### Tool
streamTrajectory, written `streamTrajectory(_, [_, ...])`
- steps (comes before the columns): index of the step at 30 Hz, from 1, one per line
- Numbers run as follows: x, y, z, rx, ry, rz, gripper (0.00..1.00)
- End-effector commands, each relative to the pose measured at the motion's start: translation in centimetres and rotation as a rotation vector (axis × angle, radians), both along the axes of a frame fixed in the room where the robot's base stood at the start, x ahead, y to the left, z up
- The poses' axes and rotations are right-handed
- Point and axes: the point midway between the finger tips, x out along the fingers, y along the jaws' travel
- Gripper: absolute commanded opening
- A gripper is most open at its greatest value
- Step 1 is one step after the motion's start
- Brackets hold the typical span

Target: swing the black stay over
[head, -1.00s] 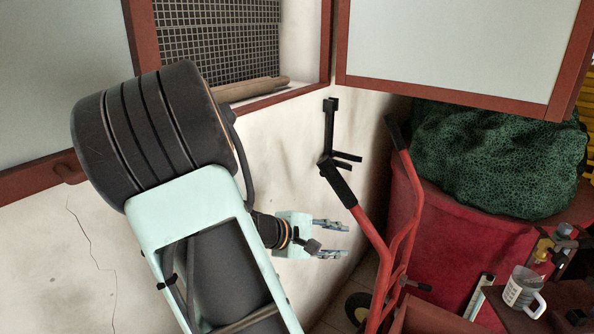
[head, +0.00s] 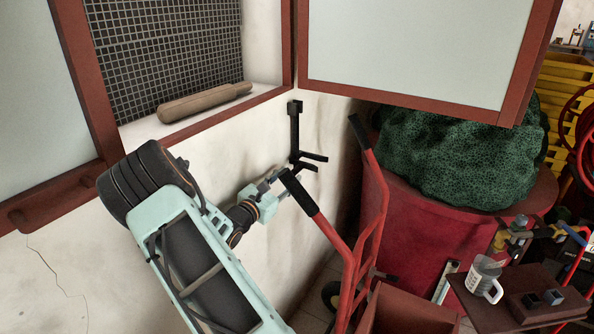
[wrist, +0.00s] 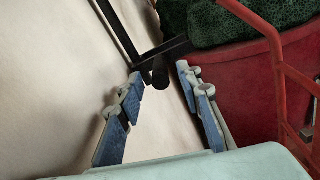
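The black stay (head: 295,135) is upright against the white wall below the window corner in the head view, with two short prongs at its lower end. In the wrist view the stay (wrist: 119,32) comes down from the top to a cross bar with a dark round knob facing me. My gripper (wrist: 160,75) is open, its blue-grey fingers on either side of this knob. Whether they touch it I cannot tell. In the head view my gripper (head: 279,183) is just below and left of the prongs, its tips partly hidden by a black handle grip.
A red hand truck (head: 330,232) stands close to the right of my gripper. An open window shutter (head: 410,45) overhangs above right. A wooden roller (head: 205,102) lies on the sill. A red bin (head: 425,240) with a green netted sack (head: 450,155) stands behind the truck.

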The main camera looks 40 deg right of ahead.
Motion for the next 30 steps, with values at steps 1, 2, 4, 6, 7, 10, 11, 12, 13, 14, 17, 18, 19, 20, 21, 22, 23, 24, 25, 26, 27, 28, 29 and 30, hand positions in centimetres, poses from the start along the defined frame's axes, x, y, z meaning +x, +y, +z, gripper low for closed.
streamTrajectory(1, [0.3, -1.1, 0.0, -0.001, -0.001, -0.003, 0.33])
streamTrajectory(2, [0.5, -1.6, 0.0, -0.001, -0.001, -0.003, 0.33])
streamTrajectory(4, [1.0, -2.6, 0.0, -0.001, 0.0, -0.002, 0.33])
streamTrajectory(6, [1.4, -3.4, 0.0, 0.0, -0.001, -0.002, 0.33])
streamTrajectory(7, [1.5, -3.8, 0.0, 0.0, -0.001, -0.002, 0.33])
streamTrajectory(10, [1.9, -4.5, 0.0, 0.0, 0.0, -0.001, 0.33])
streamTrajectory(11, [1.9, -4.6, 0.0, 0.0, 0.0, 0.0, 0.33])
streamTrajectory(12, [2.0, -4.8, 0.0, 0.0, 0.0, 0.0, 0.33])
streamTrajectory(13, [2.0, -4.9, 0.0, 0.0, 0.0, 0.0, 0.33])
streamTrajectory(14, [2.0, -4.9, 0.0, 0.0, 0.0, 0.0, 0.33])
streamTrajectory(17, [2.1, -5.0, 0.0, 0.0, -0.001, 0.0, 0.33])
streamTrajectory(18, [2.1, -4.9, 0.0, 0.0, -0.001, 0.0, 0.33])
streamTrajectory(19, [2.1, -5.0, 0.0, 0.0, -0.001, 0.0, 0.33])
streamTrajectory(20, [2.0, -4.9, 0.0, 0.0, -0.001, 0.0, 0.33])
streamTrajectory(21, [2.0, -4.9, 0.0, 0.0, -0.001, 0.0, 0.32])
streamTrajectory(22, [2.0, -4.9, 0.0, 0.0, -0.001, 0.0, 0.29])
streamTrajectory(23, [2.0, -4.9, 0.0, 0.0, -0.001, 0.0, 0.25])
streamTrajectory(24, [2.0, -4.9, 0.0, 0.0, -0.001, 0.0, 0.21])
streamTrajectory(25, [2.0, -4.9, 0.0, 0.0, -0.001, 0.0, 0.18])
streamTrajectory(26, [2.0, -4.9, 0.0, 0.0, -0.001, 0.0, 0.14])
streamTrajectory(27, [2.0, -4.9, 0.0, 0.0, -0.001, 0.0, 0.1])
streamTrajectory(28, [2.0, -4.9, 0.0, 0.0, -0.001, 0.0, 0.07])
streamTrajectory(29, [2.0, -4.9, 0.0, 0.0, -0.001, 0.0, 0.03])
streamTrajectory(30, [2.0, -4.9, 0.0, 0.0, -0.001, 0.0, 0.0])
